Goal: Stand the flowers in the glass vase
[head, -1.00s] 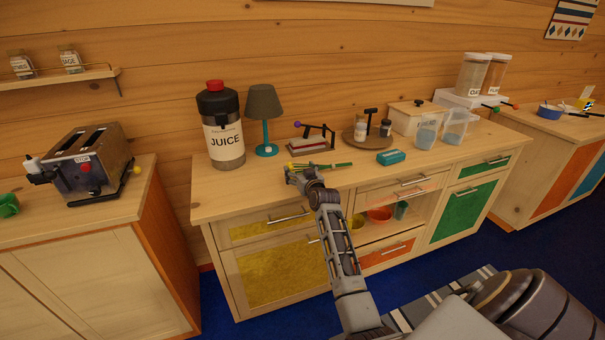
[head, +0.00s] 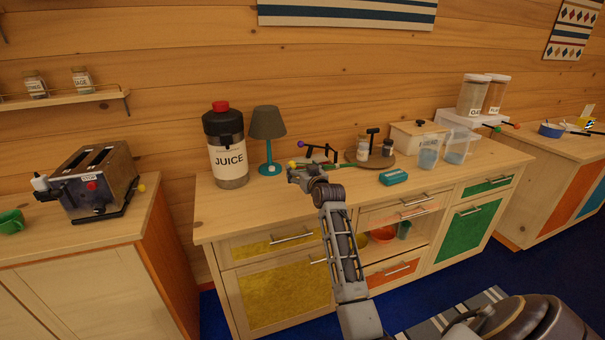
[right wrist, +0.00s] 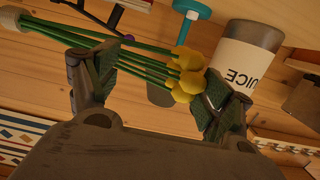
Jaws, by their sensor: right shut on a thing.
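The flowers, a bunch of green stems with yellow heads (right wrist: 186,80), lie across my right gripper (right wrist: 155,88) in the right wrist view, and it is shut on them. In the head view my right gripper (head: 305,176) is in front of the lamp, over the left part of the counter. The yellow heads (head: 291,164) show at its left and the green stems (head: 341,166) at its right, so the bunch is roughly level. My left gripper is not in view.
A juice dispenser (head: 228,155) and a teal lamp (head: 268,124) stand behind and left of the gripper. A round tray (head: 354,160) with jars, a teal block (head: 393,177) and clear containers (head: 428,153) are to the right. The counter's front left (head: 235,212) is clear.

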